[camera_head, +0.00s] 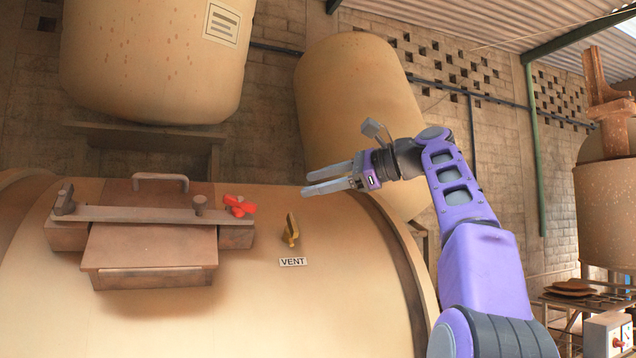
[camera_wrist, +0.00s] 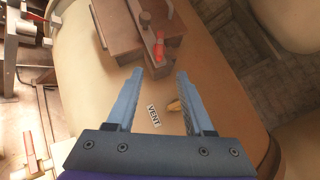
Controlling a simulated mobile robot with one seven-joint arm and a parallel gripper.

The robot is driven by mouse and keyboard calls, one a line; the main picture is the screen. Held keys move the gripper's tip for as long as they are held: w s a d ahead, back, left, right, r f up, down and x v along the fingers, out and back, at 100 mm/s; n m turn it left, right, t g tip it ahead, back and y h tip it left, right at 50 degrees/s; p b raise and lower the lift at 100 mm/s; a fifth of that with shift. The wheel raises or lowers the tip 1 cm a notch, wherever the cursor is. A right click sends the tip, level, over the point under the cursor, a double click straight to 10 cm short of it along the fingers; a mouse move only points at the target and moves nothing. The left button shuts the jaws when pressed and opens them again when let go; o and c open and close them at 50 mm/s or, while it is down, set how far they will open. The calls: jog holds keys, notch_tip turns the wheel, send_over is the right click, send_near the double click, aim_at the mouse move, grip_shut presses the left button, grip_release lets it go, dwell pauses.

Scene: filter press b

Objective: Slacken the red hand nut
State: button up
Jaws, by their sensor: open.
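The red hand nut (camera_head: 239,206) sits at the right end of the metal crossbar (camera_head: 140,214) on the hatch of a large tan vessel. It also shows in the wrist view (camera_wrist: 159,47), beyond the fingertips. My gripper (camera_head: 305,182) is open and empty, up and to the right of the nut and apart from it. Its two fingers (camera_wrist: 160,75) spread in the wrist view with nothing between them but the vessel farther off.
A brass vent handle (camera_head: 290,230) stands on the vessel right of the nut, above a VENT label (camera_head: 293,262). The hatch has a curved handle (camera_head: 160,180) and a lower box-like flap (camera_head: 150,255). Tan tanks (camera_head: 355,110) stand behind.

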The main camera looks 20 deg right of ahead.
jog(key=shift+c, duration=1.2)
jog(key=shift+a+f+y, duration=0.1)
jog(key=shift+a+y, duration=0.2)
jog(key=shift+c, duration=1.1)
jog(key=a+y, duration=0.2)
jog(key=a+f+m+g+y+b, duration=0.1)
jog(key=a+y, duration=0.1)
jog(key=s+a+g+y+b, duration=0.1)
jog(key=a+y, duration=0.1)
jog(key=y, duration=0.1)
jog(key=shift+a+f+m, duration=0.15)
jog(key=shift+a+m, duration=0.15)
jog(key=shift+a, duration=0.05)
grip_shut()
jog(key=m+t+h+b, duration=0.2)
jog(key=m+t+h, duration=0.5)
jog(key=m+t, duration=1.25)
send_near(242, 206)
notch_tip(242, 206, up, 4)
jog(key=s+a+m+g, duration=0.2)
jog(key=m+g, duration=0.3)
jog(key=shift+w+d+r, duration=0.45)
jog(key=shift+w+r, duration=0.1)
jog(key=shift+w, duration=0.2)
jog(key=shift+w+d+r, duration=0.45)
jog(key=shift+w+r, duration=0.1)
jog(key=shift+w, duration=0.2)
